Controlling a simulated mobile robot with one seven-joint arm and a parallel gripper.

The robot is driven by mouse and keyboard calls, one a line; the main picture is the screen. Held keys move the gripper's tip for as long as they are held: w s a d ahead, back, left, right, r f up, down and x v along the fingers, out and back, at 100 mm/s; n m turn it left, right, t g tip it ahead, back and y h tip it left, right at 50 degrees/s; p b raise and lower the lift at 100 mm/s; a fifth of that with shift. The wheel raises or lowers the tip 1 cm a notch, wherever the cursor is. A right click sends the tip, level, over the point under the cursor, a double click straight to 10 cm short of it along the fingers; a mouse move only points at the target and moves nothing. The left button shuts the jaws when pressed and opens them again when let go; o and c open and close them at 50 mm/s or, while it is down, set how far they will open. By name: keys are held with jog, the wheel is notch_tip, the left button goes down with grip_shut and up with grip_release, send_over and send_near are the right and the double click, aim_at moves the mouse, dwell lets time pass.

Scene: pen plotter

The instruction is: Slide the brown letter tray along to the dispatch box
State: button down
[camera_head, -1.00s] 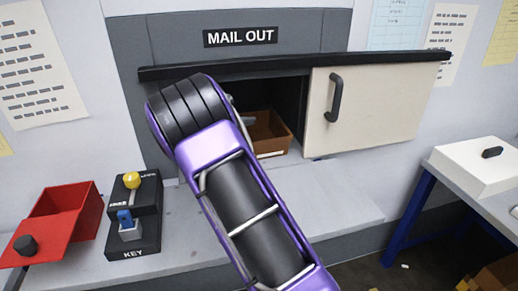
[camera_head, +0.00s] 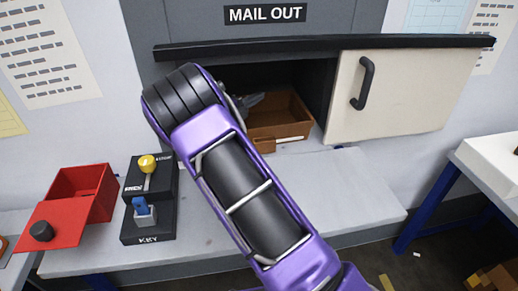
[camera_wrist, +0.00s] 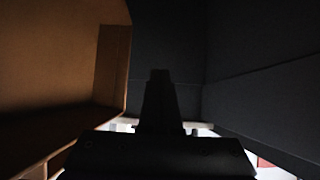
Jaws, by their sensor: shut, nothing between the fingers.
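The brown letter tray (camera_head: 293,108) sits inside the dark opening under the MAIL OUT sign, with a pale strip on its front. My gripper (camera_head: 255,100) is shut and empty inside the opening, at the tray's left side. In the wrist view the gripper (camera_wrist: 160,75) points between the tray's brown wall (camera_wrist: 60,60) on the left and a dark wall on the right. I cannot tell if it touches the tray. My arm hides the left of the opening. I cannot tell which thing is the dispatch box.
A cream sliding door (camera_head: 405,95) with a black handle (camera_head: 363,83) stands at the opening's right. A grey ledge (camera_head: 335,190) runs in front, mostly clear. At left are a key switch box (camera_head: 148,200) and a red box (camera_head: 85,195). A white box (camera_head: 492,165) sits on a bench at right.

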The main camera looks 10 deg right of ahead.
send_over(256, 135)
jog(key=s, duration=0.8)
jog(key=f+b, duration=0.2)
jog(key=f, duration=0.8)
jog(key=shift+a+f, duration=0.15)
jog(key=shift+a, duration=0.05)
jog(key=shift+w, duration=0.45)
jog(key=shift+w, duration=0.1)
jog(key=shift+w+d+r, duration=0.1)
jog(key=shift+w+r, duration=0.1)
jog(key=shift+w, duration=0.1)
jog(key=w, duration=0.4)
jog(key=w+d+p, duration=0.1)
jog(key=w, duration=0.2)
jog(key=shift+s, duration=0.15)
